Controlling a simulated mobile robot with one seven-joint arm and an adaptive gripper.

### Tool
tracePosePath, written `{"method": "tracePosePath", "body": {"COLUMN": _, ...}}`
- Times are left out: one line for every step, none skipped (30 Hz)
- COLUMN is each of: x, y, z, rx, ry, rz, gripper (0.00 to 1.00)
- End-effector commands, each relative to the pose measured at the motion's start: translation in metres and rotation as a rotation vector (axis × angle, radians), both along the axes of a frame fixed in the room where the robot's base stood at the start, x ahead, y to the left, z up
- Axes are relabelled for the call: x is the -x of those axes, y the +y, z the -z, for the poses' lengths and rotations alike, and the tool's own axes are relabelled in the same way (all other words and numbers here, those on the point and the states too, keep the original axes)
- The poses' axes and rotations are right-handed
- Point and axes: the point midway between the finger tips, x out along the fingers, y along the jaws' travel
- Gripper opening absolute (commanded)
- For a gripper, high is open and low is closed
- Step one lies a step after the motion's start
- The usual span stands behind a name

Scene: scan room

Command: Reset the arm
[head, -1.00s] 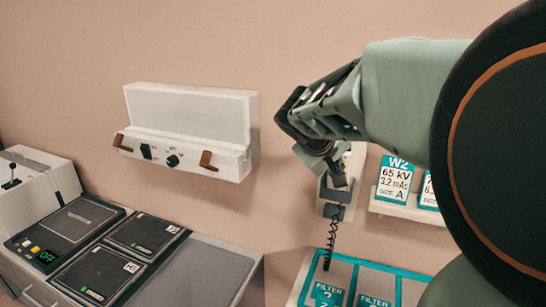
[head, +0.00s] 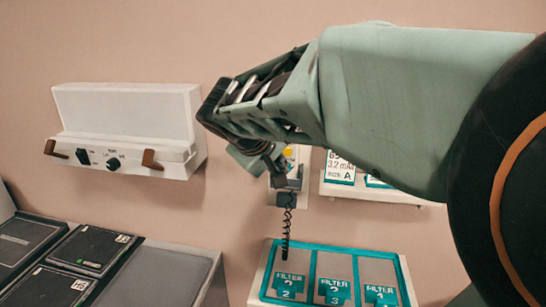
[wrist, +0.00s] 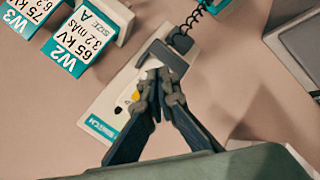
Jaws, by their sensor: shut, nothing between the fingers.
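My gripper (head: 272,160) is at the end of my arm, which reaches in from the right in the head view. Its fingers are shut with nothing between them; the fingertips (wrist: 158,84) meet in the wrist view. They show in front of a wall-mounted switch plate (wrist: 118,88), with its dark grey holder (wrist: 172,58) just past the tips. I cannot tell whether the fingers touch it. The plate has a yellow button (head: 288,153) and a coiled black cord (head: 287,222) hanging below. The gripper partly hides the plate in both views.
A white wall box (head: 125,155) with brown handles is at left. Cards stand on a small shelf (head: 380,193) behind my arm. A filter tray (head: 262,270) is below the gripper. Dark panels (head: 90,250) and a grey surface (head: 175,270) fill the lower left.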

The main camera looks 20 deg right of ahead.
Motion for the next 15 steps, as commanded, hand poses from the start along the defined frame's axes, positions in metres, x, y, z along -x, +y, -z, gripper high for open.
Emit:
{"method": "tracePosePath", "body": {"x": 0.001, "y": -0.001, "z": -0.005, "rx": -0.003, "ry": -0.012, "rz": 0.001, "gripper": 0.0}}
{"method": "tracePosePath", "body": {"x": 0.001, "y": -0.001, "z": -0.005, "rx": -0.003, "ry": -0.012, "rz": 0.001, "gripper": 0.0}}
{"method": "tracePosePath", "body": {"x": 0.001, "y": -0.001, "z": -0.005, "rx": -0.003, "ry": -0.012, "rz": 0.001, "gripper": 0.0}}
{"method": "tracePosePath", "body": {"x": 0.001, "y": -0.001, "z": -0.005, "rx": -0.003, "ry": -0.012, "rz": 0.001, "gripper": 0.0}}
{"method": "tracePosePath", "body": {"x": 0.001, "y": -0.001, "z": -0.005, "rx": -0.003, "ry": -0.012, "rz": 0.001, "gripper": 0.0}}
{"method": "tracePosePath", "body": {"x": 0.001, "y": -0.001, "z": -0.005, "rx": -0.003, "ry": -0.012, "rz": 0.001, "gripper": 0.0}}
{"method": "tracePosePath", "body": {"x": 0.001, "y": -0.001, "z": -0.005, "rx": -0.003, "ry": -0.012, "rz": 0.001, "gripper": 0.0}}
{"method": "tracePosePath", "body": {"x": 0.001, "y": -0.001, "z": -0.005, "rx": -0.003, "ry": -0.012, "rz": 0.001, "gripper": 0.0}}
{"method": "tracePosePath", "body": {"x": 0.001, "y": -0.001, "z": -0.005, "rx": -0.003, "ry": -0.012, "rz": 0.001, "gripper": 0.0}}
{"method": "tracePosePath", "body": {"x": 0.001, "y": -0.001, "z": -0.005, "rx": -0.004, "ry": -0.012, "rz": 0.001, "gripper": 0.0}}
{"method": "tracePosePath", "body": {"x": 0.002, "y": 0.0, "z": -0.006, "rx": -0.008, "ry": -0.012, "rz": 0.001, "gripper": 0.0}}
{"method": "tracePosePath", "body": {"x": 0.005, "y": 0.0, "z": -0.006, "rx": -0.017, "ry": -0.011, "rz": 0.004, "gripper": 0.0}}
{"method": "tracePosePath", "body": {"x": 0.009, "y": 0.001, "z": -0.006, "rx": -0.03, "ry": -0.01, "rz": 0.007, "gripper": 0.0}}
{"method": "tracePosePath", "body": {"x": 0.014, "y": 0.002, "z": -0.007, "rx": -0.045, "ry": -0.009, "rz": 0.011, "gripper": 0.0}}
{"method": "tracePosePath", "body": {"x": 0.024, "y": 0.005, "z": -0.007, "rx": -0.075, "ry": -0.006, "rz": 0.019, "gripper": 0.0}}
